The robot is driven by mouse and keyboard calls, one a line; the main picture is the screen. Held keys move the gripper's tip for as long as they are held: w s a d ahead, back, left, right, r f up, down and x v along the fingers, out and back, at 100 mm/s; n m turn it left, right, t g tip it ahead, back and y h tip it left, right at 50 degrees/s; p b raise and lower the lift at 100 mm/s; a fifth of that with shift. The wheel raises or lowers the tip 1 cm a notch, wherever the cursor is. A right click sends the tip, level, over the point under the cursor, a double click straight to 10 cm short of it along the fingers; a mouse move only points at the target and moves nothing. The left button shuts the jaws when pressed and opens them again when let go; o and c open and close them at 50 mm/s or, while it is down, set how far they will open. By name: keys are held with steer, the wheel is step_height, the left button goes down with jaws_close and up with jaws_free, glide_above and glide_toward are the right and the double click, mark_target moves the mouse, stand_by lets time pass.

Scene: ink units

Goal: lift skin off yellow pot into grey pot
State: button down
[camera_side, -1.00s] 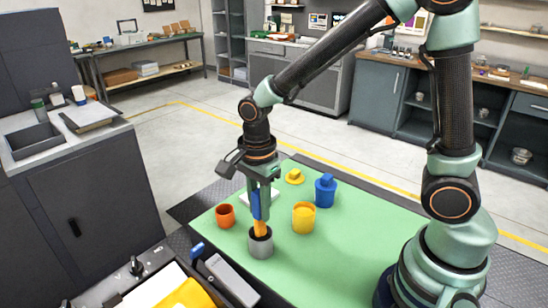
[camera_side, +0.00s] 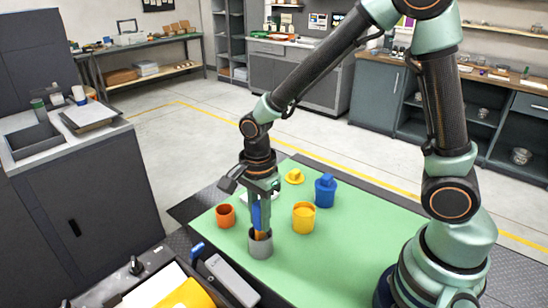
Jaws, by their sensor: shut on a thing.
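My gripper (camera_side: 261,216) is shut on a tool with a blue handle (camera_side: 256,215) and an orange lower part (camera_side: 260,235). The tool stands upright, and its lower end is inside the grey pot (camera_side: 260,248), hidden by the pot's wall. The open yellow pot (camera_side: 303,220) stands to the right of the grey pot and a little behind it. I cannot make out a skin in either pot; the inside of the grey pot is mostly hidden.
An orange pot (camera_side: 225,216) stands left on the green mat (camera_side: 335,250). A blue lidded pot (camera_side: 325,192) and a yellow lid (camera_side: 294,177) are behind. A white piece lies partly hidden behind my gripper. The mat's front right is clear.

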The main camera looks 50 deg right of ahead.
stand_by(0.3)
steer(key=shift+r, duration=4.95)
